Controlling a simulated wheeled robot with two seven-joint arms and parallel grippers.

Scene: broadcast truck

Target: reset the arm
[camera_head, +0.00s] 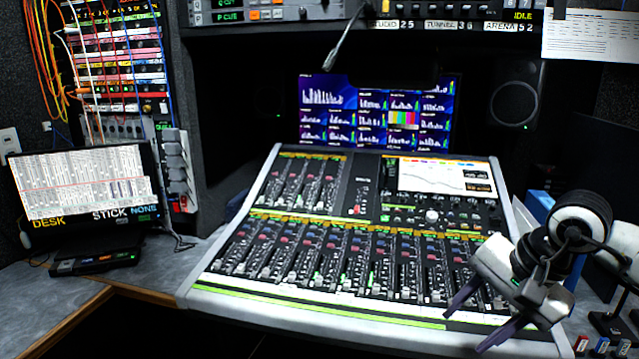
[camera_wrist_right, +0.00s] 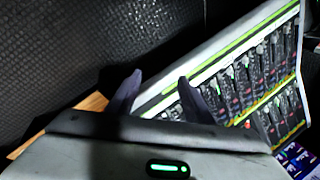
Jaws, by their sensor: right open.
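My right gripper (camera_head: 483,318) is at the lower right of the head view, over the front right part of the mixing console (camera_head: 330,305). Its two dark fingers are spread apart with nothing between them. In the right wrist view the fingers of the right gripper (camera_wrist_right: 155,95) also stand apart and empty, with the console (camera_wrist_right: 215,60) beyond them. I cannot tell from these views whether the fingers touch the console. My left gripper is not in view.
A monitor (camera_head: 85,185) and a small black box (camera_head: 95,258) stand on the left desk (camera_head: 165,270). A screen (camera_head: 375,110) and a speaker (camera_head: 513,105) are behind the console. Small coloured items (camera_head: 603,345) lie at the lower right. A gooseneck microphone (camera_head: 345,40) hangs above.

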